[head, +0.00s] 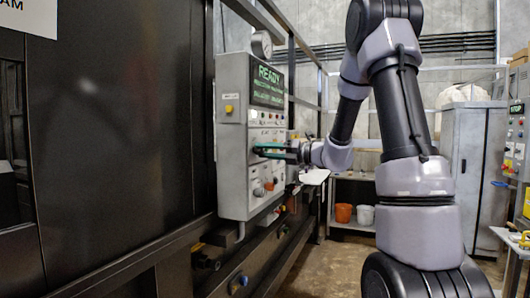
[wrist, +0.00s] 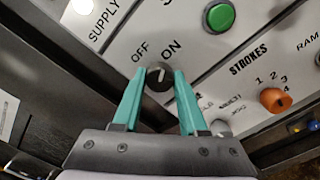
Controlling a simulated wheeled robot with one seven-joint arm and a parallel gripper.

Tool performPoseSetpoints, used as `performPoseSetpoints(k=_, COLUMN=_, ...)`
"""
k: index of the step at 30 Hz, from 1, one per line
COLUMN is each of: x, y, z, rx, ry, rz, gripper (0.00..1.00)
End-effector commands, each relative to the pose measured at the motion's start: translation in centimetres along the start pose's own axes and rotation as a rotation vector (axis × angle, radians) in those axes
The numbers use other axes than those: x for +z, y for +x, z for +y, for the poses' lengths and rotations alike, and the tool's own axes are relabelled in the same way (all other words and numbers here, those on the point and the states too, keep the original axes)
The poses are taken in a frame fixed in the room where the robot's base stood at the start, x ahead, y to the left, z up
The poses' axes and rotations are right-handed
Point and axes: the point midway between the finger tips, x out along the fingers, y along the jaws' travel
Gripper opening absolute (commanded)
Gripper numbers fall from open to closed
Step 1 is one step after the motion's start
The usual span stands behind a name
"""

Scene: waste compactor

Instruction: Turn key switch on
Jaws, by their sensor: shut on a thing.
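The key switch (wrist: 159,76) is a small dark round knob on the pale panel in the wrist view, just below the printed words OFF and ON. My gripper (wrist: 158,80) has two teal fingers, one on each side of the knob, and is shut on it. The fingers hide part of the knob's sides, and which word it points to is hard to tell. In the head view my gripper (head: 270,151) reaches from the right to the front of the grey control box (head: 232,165); the key switch is hidden there.
A green button (wrist: 220,17) and an orange STROKES knob (wrist: 275,100) lie close to my fingers on the panel. The box's screen (head: 268,86) reads READY. A dark machine wall (head: 120,130) stands left. An orange bucket (head: 343,213) sits on a shelf behind.

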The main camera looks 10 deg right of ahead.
Motion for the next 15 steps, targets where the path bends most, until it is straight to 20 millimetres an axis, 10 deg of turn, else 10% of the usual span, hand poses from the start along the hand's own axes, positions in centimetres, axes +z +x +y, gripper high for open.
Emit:
performPoseSetpoints(k=14, x=0.03, y=-0.06, z=-0.06, rx=-0.001, ry=0.017, rz=-0.002, gripper=0.0)
performPoseSetpoints(k=15, x=0.03, y=-0.06, z=-0.06, rx=-0.001, ry=0.017, rz=-0.002, gripper=0.46)
